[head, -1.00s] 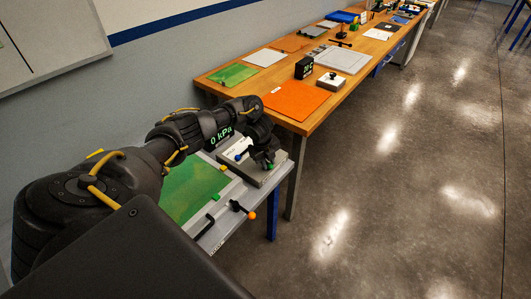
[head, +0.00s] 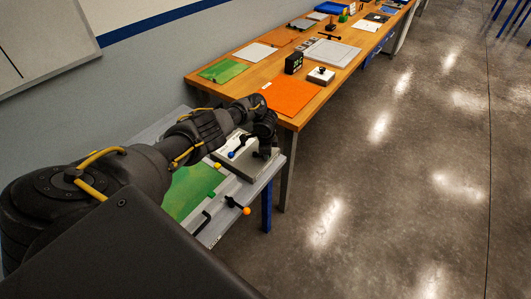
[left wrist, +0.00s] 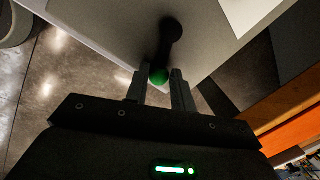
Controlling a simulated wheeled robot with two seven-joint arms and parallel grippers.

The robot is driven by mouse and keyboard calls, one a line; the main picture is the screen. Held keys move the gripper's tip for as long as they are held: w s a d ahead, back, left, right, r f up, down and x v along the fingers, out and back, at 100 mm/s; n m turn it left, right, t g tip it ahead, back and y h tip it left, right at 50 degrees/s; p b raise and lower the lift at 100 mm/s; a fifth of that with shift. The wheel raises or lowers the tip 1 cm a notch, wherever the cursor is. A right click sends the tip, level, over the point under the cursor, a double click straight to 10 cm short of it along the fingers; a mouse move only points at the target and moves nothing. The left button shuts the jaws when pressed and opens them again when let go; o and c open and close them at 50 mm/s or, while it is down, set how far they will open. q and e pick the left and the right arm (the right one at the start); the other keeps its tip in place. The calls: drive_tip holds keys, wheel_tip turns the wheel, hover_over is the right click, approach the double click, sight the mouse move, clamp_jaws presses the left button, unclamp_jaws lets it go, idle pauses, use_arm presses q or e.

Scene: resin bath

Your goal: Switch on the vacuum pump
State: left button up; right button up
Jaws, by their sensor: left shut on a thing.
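In the left wrist view a black lever (left wrist: 168,38) with a green ball knob (left wrist: 158,77) stands out from a pale grey surface. My left gripper (left wrist: 159,71) has its two fingers on either side of the green knob and is shut on it. In the head view my left gripper (head: 264,152) is at the right end of a pale grey unit (head: 232,168) on the near bench, and hides the green knob. No label naming the vacuum pump is readable. My right gripper is in neither current view.
A blue-knobbed lever (head: 232,154), a yellow knob (head: 217,166) and an orange-knobbed lever (head: 246,210) are close to my left arm. A green sheet (head: 190,192) lies on the near bench. A long wooden bench (head: 262,75) runs beyond. The floor to the right is clear.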

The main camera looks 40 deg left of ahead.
use_arm(q)
drive_tip(key=shift+w+n, duration=0.2)
drive_tip(key=shift+n, duration=0.2)
drive_tip(key=shift+a, duration=0.1)
drive_tip(key=o, duration=0.7)
drive_tip(key=r, duration=0.3)
drive_tip(key=s+d+r+p, duration=0.1)
drive_tip(key=r, duration=0.3)
drive_tip(key=r+p, duration=0.1)
drive_tip(key=r, duration=0.2)
drive_tip(key=shift+s+d+r, duration=0.15)
drive_tip(key=shift+s+r, duration=0.15)
drive_tip(key=shift+r, duration=0.05)
